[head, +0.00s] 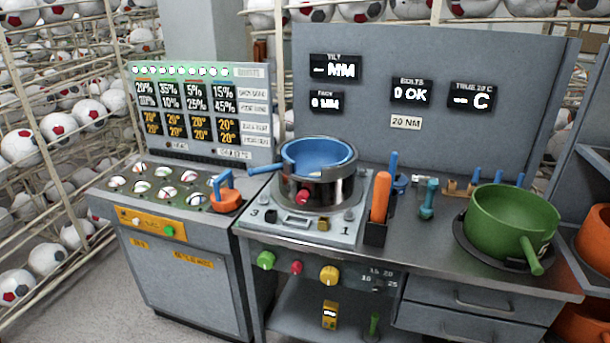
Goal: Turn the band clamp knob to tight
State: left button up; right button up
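A shiny metal band (322,192) wraps the lower part of the press in the middle of the bench. A blue pan-shaped part (318,158) with a handle pointing left sits in its top. A small red knob (303,197) is on the front of the band and looks like the band clamp knob. I see no readable mark beside it, so I cannot tell its setting. Neither of my grippers is in view.
Green (265,260), red (296,267) and yellow (329,275) knobs line the bench front. An orange-handled tool (380,198) stands right of the press. A green pot (512,218) is at right. An orange blue-handled piece (226,200) sits on the left cabinet (190,280).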

aim_at(303, 196)
jog(key=i+j, duration=0.9)
jog(key=i+j+u, duration=0.05)
jog(key=i, duration=0.05)
